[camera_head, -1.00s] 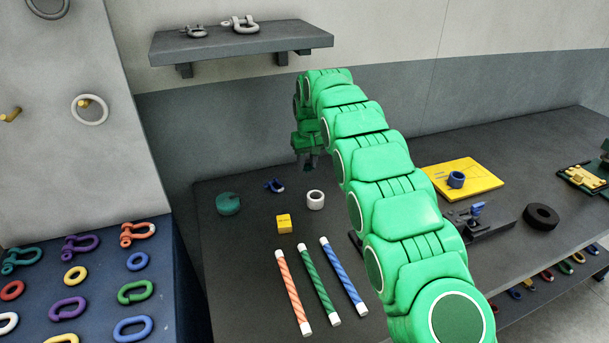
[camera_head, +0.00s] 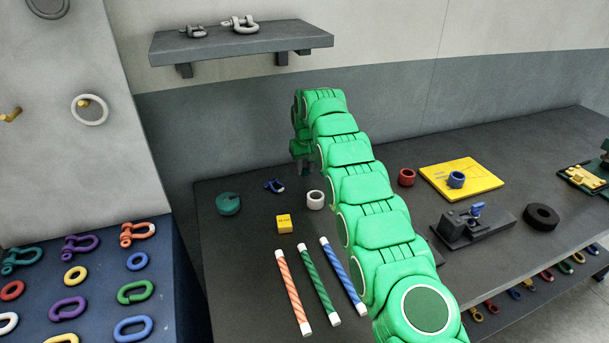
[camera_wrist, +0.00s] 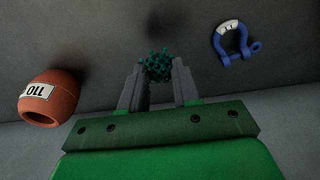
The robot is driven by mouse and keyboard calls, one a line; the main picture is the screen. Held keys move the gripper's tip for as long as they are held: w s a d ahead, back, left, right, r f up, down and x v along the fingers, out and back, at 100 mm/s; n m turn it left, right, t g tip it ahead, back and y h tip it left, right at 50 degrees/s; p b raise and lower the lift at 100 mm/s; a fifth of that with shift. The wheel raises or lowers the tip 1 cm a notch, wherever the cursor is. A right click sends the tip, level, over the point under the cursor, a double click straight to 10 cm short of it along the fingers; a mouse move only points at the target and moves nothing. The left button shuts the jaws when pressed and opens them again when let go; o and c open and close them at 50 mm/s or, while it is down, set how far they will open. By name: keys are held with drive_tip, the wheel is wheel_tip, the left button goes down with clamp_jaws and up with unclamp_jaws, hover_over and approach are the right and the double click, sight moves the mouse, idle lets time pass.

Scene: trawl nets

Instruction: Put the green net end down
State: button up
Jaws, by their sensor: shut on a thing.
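The green net end (camera_wrist: 156,67) is a frayed, dark teal-green tuft between my fingertips in the wrist view. My gripper (camera_wrist: 158,85) is shut on it. In the head view my gripper (camera_head: 302,168) hangs over the back part of the dark bench (camera_head: 240,265), in front of the grey wall. The net end cannot be made out there, as the gripper and arm hide it. I cannot tell how high it is above the bench.
A blue shackle (camera_head: 274,185) and a white ring (camera_head: 315,200) lie near my gripper; the shackle also shows in the wrist view (camera_wrist: 234,44). A teal round thing (camera_head: 228,204), yellow block (camera_head: 284,224) and striped rods (camera_head: 316,285) lie around.

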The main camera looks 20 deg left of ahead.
sight(305, 170)
drive_tip(key=shift+w+a+f, duration=0.1)
drive_tip(key=shift+w+f, duration=0.1)
drive_tip(key=shift+f, duration=0.25)
drive_tip(key=shift+f, duration=0.15)
drive_tip(key=shift+f, duration=1.25)
drive_tip(key=shift+f, duration=0.1)
drive_tip(key=o, duration=1)
drive_tip(key=r, duration=0.6)
drive_tip(key=s+d+r, duration=0.1)
drive_tip(key=r, duration=0.3)
drive_tip(key=shift+r, duration=0.1)
drive_tip(key=shift+s+d+r, duration=0.1)
drive_tip(key=shift+s+r, duration=0.05)
drive_tip(key=shift+r, duration=0.65)
